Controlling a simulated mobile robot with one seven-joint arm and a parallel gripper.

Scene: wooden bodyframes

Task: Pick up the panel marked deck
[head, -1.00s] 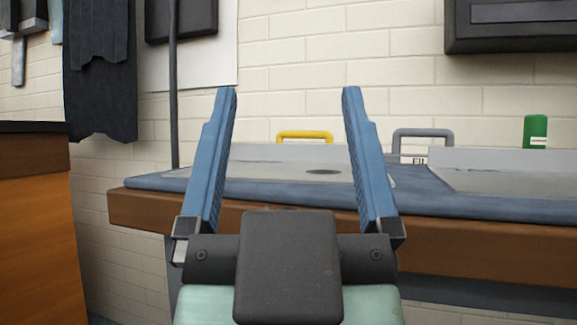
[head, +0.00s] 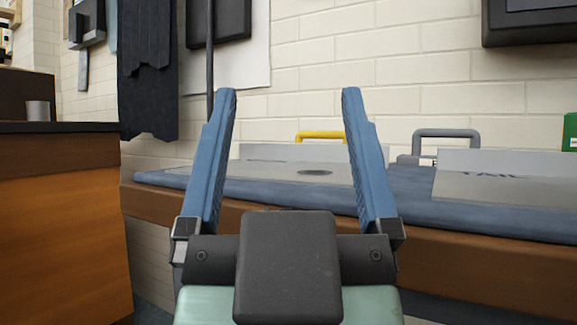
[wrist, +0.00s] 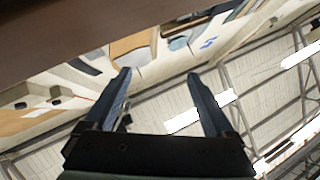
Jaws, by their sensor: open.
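My gripper (head: 283,95) stands upright in the head view with its two blue fingers wide apart and nothing between them. It also shows open and empty in the wrist view (wrist: 158,75). Behind it, a flat grey panel (head: 275,168) with a dark oval spot lies on a blue mat; my fingers cover part of it. A second grey panel (head: 500,187) lies to the right, with lettering that looks like "TAIL". I cannot read the word deck on any panel.
The blue mat (head: 410,200) covers a brown wooden bench (head: 450,255). A yellow handle (head: 322,134), a grey handle (head: 446,133) and a green object (head: 571,132) stand at the back. An orange-brown cabinet (head: 60,225) with a grey cup (head: 38,110) is at left.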

